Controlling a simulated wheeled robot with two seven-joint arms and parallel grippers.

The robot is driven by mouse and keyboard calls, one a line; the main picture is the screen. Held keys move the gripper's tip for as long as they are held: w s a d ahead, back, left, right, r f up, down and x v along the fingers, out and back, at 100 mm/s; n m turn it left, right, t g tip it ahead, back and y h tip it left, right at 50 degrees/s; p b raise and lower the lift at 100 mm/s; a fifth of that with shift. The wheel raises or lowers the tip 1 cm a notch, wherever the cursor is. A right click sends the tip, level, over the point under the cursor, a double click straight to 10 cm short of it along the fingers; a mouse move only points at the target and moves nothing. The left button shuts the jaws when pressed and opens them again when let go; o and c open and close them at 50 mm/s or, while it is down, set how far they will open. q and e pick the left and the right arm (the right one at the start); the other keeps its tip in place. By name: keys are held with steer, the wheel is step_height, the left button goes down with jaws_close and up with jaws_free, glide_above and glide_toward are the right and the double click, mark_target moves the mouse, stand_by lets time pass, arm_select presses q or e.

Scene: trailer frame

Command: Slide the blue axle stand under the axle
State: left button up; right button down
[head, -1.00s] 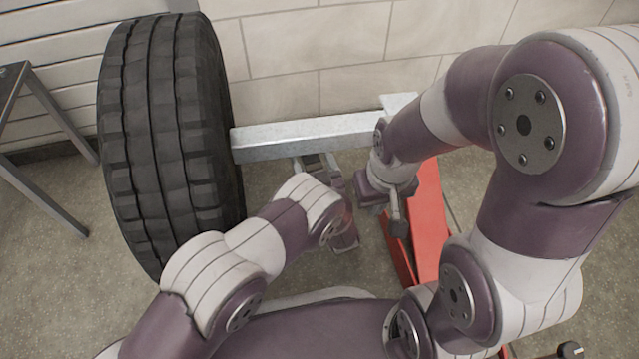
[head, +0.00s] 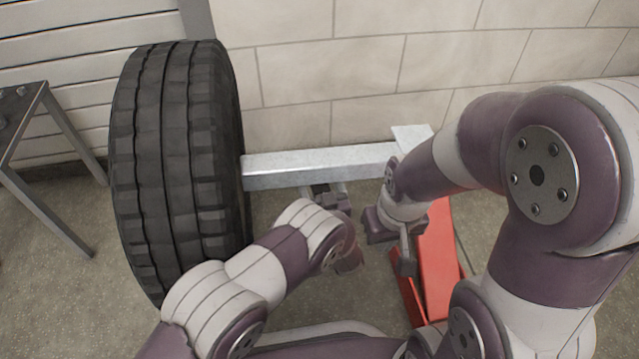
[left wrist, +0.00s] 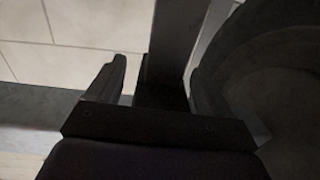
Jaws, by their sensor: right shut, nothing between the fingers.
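The grey metal axle (head: 320,166) runs right from the black tyre (head: 180,160). No blue stand can be made out in either view; the area under the axle is partly hidden by my arms. My left gripper (head: 330,198) is just in front of and below the axle, mostly hidden by its own wrist. In the left wrist view its dark fingers (left wrist: 155,85) stand apart, with a dark grey upright post (left wrist: 175,45) between or behind them; contact cannot be told. My right gripper (head: 406,258) is shut and empty, over the red jack (head: 438,260).
A dark metal table (head: 25,105) stands at the far left. A pale block wall (head: 330,60) rises behind the axle. The tyre also shows close at the right of the left wrist view (left wrist: 265,80). Open floor (head: 60,290) lies left of the tyre.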

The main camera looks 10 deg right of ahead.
arm_select(q)
steer(key=shift+s+r, duration=0.1)
steer(key=shift+s, duration=0.15)
steer(key=s+d+p, duration=0.1)
steer(key=s+p, duration=0.5)
steer(key=s, duration=0.6)
steer(key=shift+d, duration=0.15)
steer(key=shift+s, duration=0.1)
